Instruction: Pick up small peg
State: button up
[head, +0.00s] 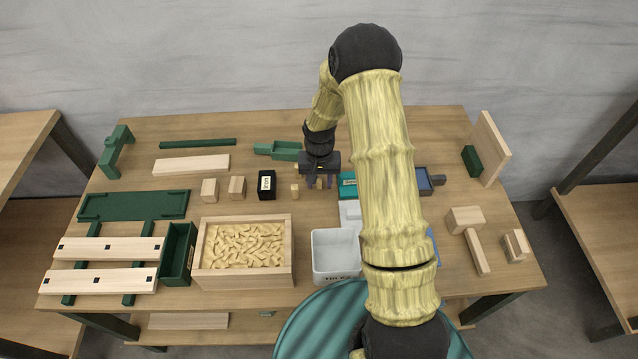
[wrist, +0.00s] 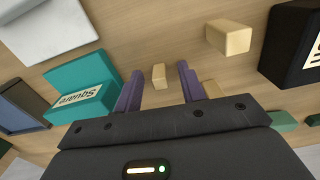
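The small peg (wrist: 159,76), a little light-wood block, lies on the table between the fingertips in the wrist view, with gaps on both sides. My gripper (wrist: 161,70) is open, its two purple fingers pointing down at the table. In the head view my gripper (head: 319,184) is over the middle of the table, and a bit of light wood (head: 319,184) shows between its fingers. A larger light-wood peg (wrist: 228,37) stands to the right in the wrist view. Another wood piece (wrist: 212,89) is partly hidden beside the right finger.
A teal box marked "Square" (wrist: 82,90) is close to the left finger in the wrist view. A black box (head: 267,185) and the larger peg (head: 295,190) stand left of my gripper in the head view. A green tool (head: 284,151) lies behind, a chip-filled wooden crate (head: 203,270) in front.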

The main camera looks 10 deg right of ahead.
aim_at(319, 180)
jog(key=shift+c, duration=0.4)
grip_shut()
jog(key=shift+r, duration=0.1)
notch_tip(319, 180, up, 10)
jog(key=shift+f, duration=0.1)
dwell(0.6)
